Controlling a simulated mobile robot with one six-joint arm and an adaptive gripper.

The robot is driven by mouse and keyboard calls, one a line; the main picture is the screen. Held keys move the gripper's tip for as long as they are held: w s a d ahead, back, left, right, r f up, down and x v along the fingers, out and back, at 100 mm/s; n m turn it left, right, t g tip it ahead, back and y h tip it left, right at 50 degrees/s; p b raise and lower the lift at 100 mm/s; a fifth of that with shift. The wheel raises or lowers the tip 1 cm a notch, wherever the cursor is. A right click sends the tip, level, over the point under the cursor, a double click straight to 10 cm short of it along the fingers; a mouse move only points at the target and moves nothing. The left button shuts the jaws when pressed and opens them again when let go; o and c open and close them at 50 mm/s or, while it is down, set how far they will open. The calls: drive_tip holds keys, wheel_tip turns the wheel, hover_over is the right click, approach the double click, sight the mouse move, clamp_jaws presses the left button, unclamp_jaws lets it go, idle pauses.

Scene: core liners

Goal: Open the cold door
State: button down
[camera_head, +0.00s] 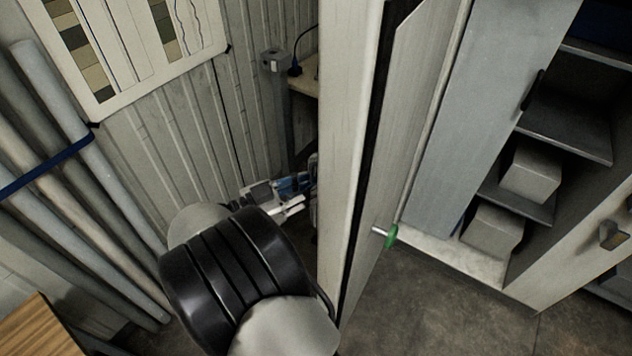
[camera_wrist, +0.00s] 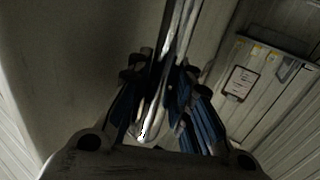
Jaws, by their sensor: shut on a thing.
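The cold door (camera_head: 345,150) is a thick cream panel seen nearly edge-on in the head view, with a black seal strip along its edge. It stands swung out, and its inner face with a green knob (camera_head: 391,236) on a short rod shows at the right. My gripper (camera_head: 308,183) is at the left, outer side of the door, partly hidden behind the door's edge. In the wrist view its blue fingers (camera_wrist: 163,100) are closed around a shiny metal bar handle (camera_wrist: 184,30). The door's hinge side is not clear.
Right of the door are a grey panel (camera_head: 480,120) and shelves (camera_head: 565,125) with pale boxes (camera_head: 530,173). Long tubes (camera_head: 75,170) lean at the left, near a wooden top (camera_head: 40,330). A small table (camera_head: 303,82) stands behind the door. Floor (camera_head: 440,310) is clear at lower right.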

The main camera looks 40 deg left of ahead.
drive_tip(key=shift+s+f, duration=0.1)
drive_tip(key=c, duration=1.7)
unclamp_jaws()
drive_tip(key=shift+s, duration=0.1)
drive_tip(key=shift+o, duration=1.4)
drive_tip(key=shift+a, duration=0.1)
drive_tip(key=v, duration=1.1)
drive_tip(key=shift+s, duration=0.4)
drive_tip(key=shift+a, duration=0.1)
